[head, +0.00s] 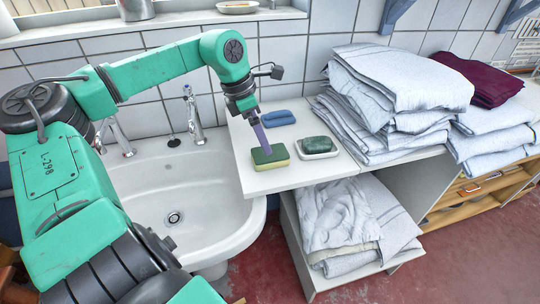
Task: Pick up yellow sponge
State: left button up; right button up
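A yellow sponge (271,163) with a green top lies on the white shelf beside the sink, near its front left edge. My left gripper (265,149) points down from above with its purple fingers at the sponge's top. The fingers overlap in this view, so I cannot tell how far apart they are or whether they touch the sponge. My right gripper is not in view.
A blue object (278,118) and a dark green piece (317,144) on a white dish lie close by on the shelf (303,179). Folded cloths (400,75) are stacked to the right. The sink (225,215) is on the left, with taps (191,110) behind.

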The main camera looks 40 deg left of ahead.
aim_at(270, 157)
pick_arm(q)
jog(key=p+x, duration=0.1)
jog(key=x, duration=0.5)
jog(key=shift+w, duration=0.2)
jog(key=shift+f+b, duration=0.25)
jog(key=shift+b, duration=0.2)
jog(key=c, duration=1.2)
